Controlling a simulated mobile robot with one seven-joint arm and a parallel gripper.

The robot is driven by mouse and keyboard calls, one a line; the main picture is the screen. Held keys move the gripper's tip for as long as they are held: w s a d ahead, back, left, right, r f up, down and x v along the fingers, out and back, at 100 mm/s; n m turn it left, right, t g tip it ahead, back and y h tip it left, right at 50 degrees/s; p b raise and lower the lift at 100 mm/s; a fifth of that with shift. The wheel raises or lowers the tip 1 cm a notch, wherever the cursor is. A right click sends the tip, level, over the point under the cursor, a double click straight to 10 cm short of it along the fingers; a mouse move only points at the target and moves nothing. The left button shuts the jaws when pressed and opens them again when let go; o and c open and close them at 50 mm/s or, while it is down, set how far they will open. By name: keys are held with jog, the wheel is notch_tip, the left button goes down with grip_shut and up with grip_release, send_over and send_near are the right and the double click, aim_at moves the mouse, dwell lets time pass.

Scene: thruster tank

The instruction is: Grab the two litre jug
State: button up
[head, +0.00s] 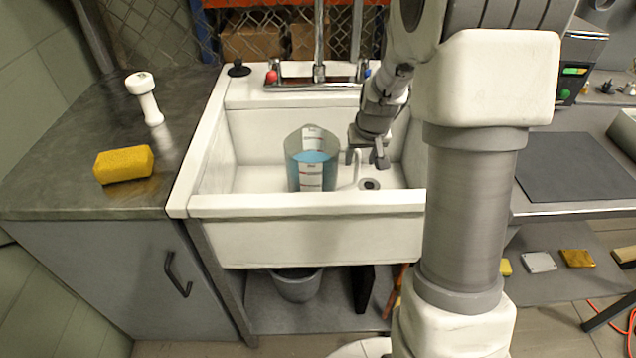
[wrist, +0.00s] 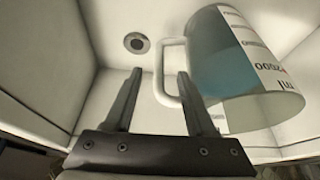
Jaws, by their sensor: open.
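The jug (head: 311,160) stands upright in the white sink (head: 310,203). It is clear, has a printed scale and holds blue liquid. In the wrist view the jug (wrist: 228,65) is at the upper right, its white handle (wrist: 167,75) facing my gripper. My gripper (head: 367,158) is inside the sink, just right of the jug. In the wrist view my gripper (wrist: 158,78) is open, its two fingers apart, with the handle close to the right finger. The right finger overlaps the handle's lower part, and I cannot tell whether they touch.
The sink's walls surround the jug and gripper. The drain (head: 369,184) lies right of the jug. The tap (head: 319,70) rises at the back. A yellow sponge (head: 124,164) and a white object (head: 145,98) are on the left counter.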

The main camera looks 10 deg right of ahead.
aim_at(358, 161)
jog(key=b+x, duration=0.1)
jog(key=x, duration=0.2)
jog(key=b+x, duration=0.1)
jog(key=x, duration=0.2)
jog(key=shift+w+d+f, duration=0.15)
jog(key=shift+w+f, duration=0.05)
jog(key=shift+w, duration=0.2)
grip_shut()
dwell(1.0)
jog(key=shift+w+r, duration=0.15)
jog(key=shift+r, duration=0.1)
